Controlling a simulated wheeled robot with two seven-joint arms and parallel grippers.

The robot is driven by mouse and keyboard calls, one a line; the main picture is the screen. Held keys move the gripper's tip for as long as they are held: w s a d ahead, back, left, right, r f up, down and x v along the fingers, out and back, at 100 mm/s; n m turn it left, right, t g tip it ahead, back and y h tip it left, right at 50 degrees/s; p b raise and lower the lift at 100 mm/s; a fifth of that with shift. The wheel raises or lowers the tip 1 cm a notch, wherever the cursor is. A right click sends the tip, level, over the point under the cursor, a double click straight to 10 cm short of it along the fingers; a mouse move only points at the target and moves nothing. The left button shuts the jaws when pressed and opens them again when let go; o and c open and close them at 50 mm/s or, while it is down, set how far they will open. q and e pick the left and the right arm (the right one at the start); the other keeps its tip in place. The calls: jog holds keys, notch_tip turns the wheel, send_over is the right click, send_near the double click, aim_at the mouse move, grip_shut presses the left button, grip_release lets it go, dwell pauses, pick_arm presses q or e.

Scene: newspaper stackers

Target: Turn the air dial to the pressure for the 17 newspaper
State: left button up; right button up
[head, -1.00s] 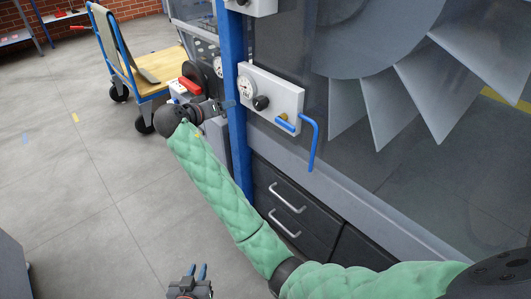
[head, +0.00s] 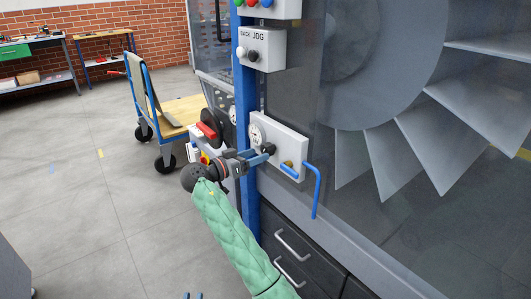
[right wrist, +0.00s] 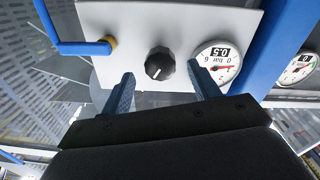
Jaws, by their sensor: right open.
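The air dial, a black knob (head: 268,149) with a white mark, sits on a pale panel (head: 292,146) on the machine. In the right wrist view the knob (right wrist: 160,65) is between the fingertips of my open right gripper (right wrist: 162,84), just ahead of them, with gaps on both sides. A round gauge (right wrist: 217,63) beside it reads in bar, with a red needle and an upside-down label like "0.5". The gauge (head: 256,135) also shows in the head view. My right gripper (head: 262,158) reaches the panel.
A blue bent handle (head: 316,185) and brass fitting are beside the knob. A blue post (head: 247,110) stands left of the panel; a "BACK JOG" box (head: 262,48) is above. A trolley (head: 180,110) stands behind. The floor at left is clear.

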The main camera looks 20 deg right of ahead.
aim_at(263, 152)
pick_arm(q)
jog(key=shift+a+r, duration=0.1)
jog(key=shift+r, duration=0.3)
pick_arm(e)
jog(key=shift+x, duration=2.3)
jog(key=c, duration=1)
jog(key=shift+o, duration=0.2)
